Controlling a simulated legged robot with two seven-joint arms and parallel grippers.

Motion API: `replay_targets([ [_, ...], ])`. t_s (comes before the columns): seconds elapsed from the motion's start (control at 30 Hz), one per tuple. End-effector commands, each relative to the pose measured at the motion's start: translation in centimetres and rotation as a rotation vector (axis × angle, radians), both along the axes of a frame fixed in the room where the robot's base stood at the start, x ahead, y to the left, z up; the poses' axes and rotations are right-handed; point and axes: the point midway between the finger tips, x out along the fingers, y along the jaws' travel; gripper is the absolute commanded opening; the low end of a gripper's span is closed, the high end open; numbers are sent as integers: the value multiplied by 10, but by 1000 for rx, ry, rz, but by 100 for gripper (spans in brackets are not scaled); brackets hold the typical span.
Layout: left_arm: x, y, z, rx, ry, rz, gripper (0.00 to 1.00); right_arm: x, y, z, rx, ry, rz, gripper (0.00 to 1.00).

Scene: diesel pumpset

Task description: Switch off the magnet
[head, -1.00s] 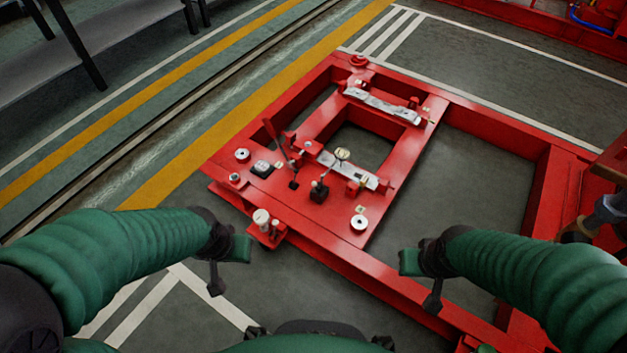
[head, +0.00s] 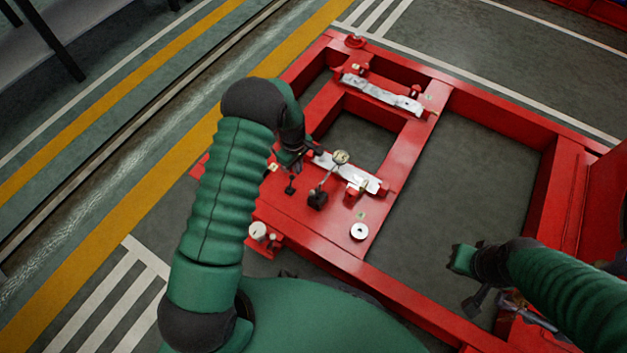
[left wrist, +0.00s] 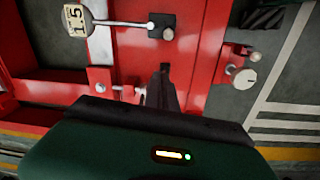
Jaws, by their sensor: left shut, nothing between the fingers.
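The magnet looks like a small black block (head: 317,199) on the red frame, with a thin rod rising to a round pale dial (head: 340,157). In the left wrist view the black block (left wrist: 158,25) has a silver knob (left wrist: 168,33) and the dial (left wrist: 75,20) reads 1.5. My left gripper (head: 297,166) is over the frame, left of the block in the head view. In the left wrist view its dark fingers (left wrist: 165,70) are shut and empty, apart from the knob. My right gripper (head: 475,303) hangs at lower right, far from the block; its jaws are unclear.
The red frame (head: 400,273) has open bays. Metal bars (head: 382,95) and a white round piece (head: 359,231) sit on it. A white-capped fitting (head: 258,231) stands at its near left edge. Striped floor lies left.

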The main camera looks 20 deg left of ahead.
Motion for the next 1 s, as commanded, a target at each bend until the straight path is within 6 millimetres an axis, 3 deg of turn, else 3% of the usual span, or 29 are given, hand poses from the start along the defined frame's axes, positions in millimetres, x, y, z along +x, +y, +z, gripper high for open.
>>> replay_targets([
  [0.27,1,0,-17,-2,1,-2,0,0,0,-11,0,0,0,0],
  [0.7,5,0,-112,-1,2,-4,0,0,0,-70,0,0,0,0],
  [0.8,0,-19,-98,-2,0,-7,0,0,0,-76,0,0,0,0],
  [1.0,-6,-35,-89,-2,1,-5,0,0,0,-83,0,-1,0,0],
])
